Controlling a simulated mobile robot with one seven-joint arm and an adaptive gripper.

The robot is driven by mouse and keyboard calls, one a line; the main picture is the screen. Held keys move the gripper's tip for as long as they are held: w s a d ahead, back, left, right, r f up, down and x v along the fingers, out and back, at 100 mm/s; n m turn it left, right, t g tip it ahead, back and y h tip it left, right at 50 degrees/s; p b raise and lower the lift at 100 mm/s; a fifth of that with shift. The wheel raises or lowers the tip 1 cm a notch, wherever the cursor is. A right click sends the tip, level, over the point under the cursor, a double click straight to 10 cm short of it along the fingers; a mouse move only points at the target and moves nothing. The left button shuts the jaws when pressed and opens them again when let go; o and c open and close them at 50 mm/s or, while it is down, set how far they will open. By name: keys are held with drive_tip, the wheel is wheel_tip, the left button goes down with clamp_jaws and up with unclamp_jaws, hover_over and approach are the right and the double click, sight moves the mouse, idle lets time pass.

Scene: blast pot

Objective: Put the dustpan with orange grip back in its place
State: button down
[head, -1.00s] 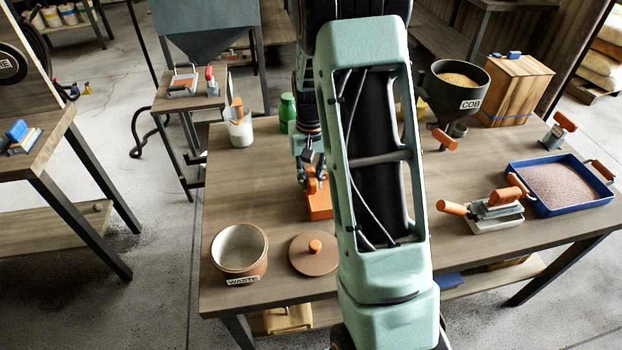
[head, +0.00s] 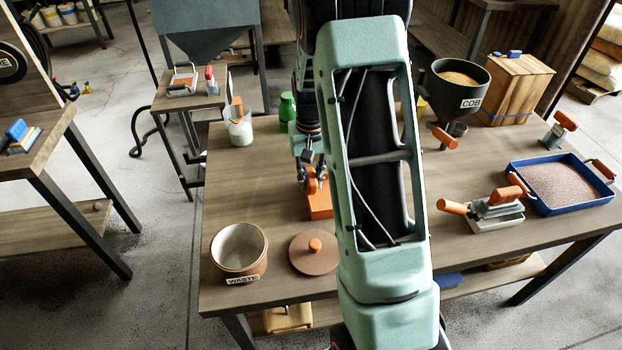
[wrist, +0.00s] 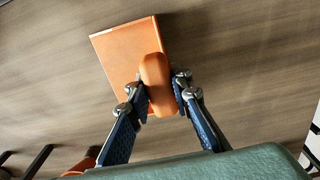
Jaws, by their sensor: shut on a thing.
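The dustpan is an orange, flat, box-like pan (head: 319,207) with a rounded orange grip (wrist: 158,84). It is on or just above the wooden table, left of my arm in the head view. In the wrist view the pan (wrist: 118,52) lies beyond the fingers, and the grip sits between them. My gripper (head: 313,178) is shut on the grip, with one finger at each side. I cannot tell whether the pan touches the table. My arm covers part of the table to the right of it.
A waste pot (head: 239,252) and a round brown lid (head: 314,251) stand near the front edge. A white jug (head: 240,127) and green bottle (head: 287,110) stand behind. A blue tray (head: 560,187), orange-handled tool (head: 493,212) and COB hopper (head: 455,88) are right. The left tabletop is clear.

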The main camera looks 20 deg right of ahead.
drive_tip(key=shift+f, duration=0.15)
drive_tip(key=c, duration=1.7)
unclamp_jaws()
drive_tip(key=shift+o, duration=0.2)
wheel_tip(320, 180, up, 12)
